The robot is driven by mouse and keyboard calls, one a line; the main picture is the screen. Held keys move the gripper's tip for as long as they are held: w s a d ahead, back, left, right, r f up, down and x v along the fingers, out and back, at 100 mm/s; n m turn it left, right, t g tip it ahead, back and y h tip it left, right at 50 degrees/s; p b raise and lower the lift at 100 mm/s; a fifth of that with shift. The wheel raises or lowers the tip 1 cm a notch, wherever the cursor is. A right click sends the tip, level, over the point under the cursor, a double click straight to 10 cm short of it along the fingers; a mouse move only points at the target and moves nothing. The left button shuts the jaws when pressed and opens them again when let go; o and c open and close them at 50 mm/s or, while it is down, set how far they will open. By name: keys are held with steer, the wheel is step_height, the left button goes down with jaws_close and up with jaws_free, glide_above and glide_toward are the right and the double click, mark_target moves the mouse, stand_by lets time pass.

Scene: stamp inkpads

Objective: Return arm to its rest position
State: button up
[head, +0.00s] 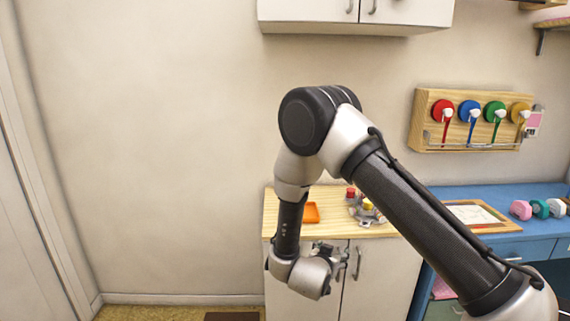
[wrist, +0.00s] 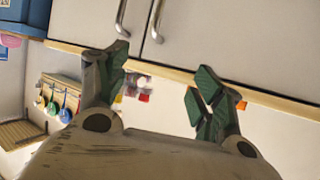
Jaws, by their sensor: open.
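My gripper (head: 338,257) hangs in front of the wooden-topped cabinet (head: 382,262), near the height of its door handles and below the counter edge. In the wrist view my gripper (wrist: 161,62) has its two green-padded fingers spread apart with nothing between them. My arm is folded, with its elbow high in front of the wall. An orange tray (head: 311,213) sits on the countertop (head: 284,226). Red and yellow small items (head: 367,205) stand to its right, partly hidden by my arm.
A blue counter (head: 466,195) adjoins on the right, with a framed sheet (head: 475,214) and several coloured stamps (head: 540,208). A wall rack (head: 470,139) holds several coloured discs with brushes. A white cabinet (head: 410,14) hangs above. The left wall area is clear.

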steer(key=s+a+f+n+g+y, duration=0.3)
steer(key=s+a+f+g+y, duration=0.1)
steer(key=s+a+g+y, duration=0.15)
steer(key=s+r+n+g+y, duration=0.2)
steer(key=s+r+g, duration=0.2)
steer(key=s+r, duration=0.25)
steer(key=s+d+r+t+h, duration=0.1)
steer(key=s+d+r, duration=0.8)
steer(key=d+r, duration=0.4)
steer(key=s+d+r+h, duration=0.1)
steer(key=s+d+r, duration=0.9)
steer(key=d+r, duration=0.4)
step_height(320, 180, up, 3)
steer(key=shift+s+d+f+t, duration=0.2)
steer(key=shift+t, duration=0.15)
steer(key=shift+c, duration=0.3)
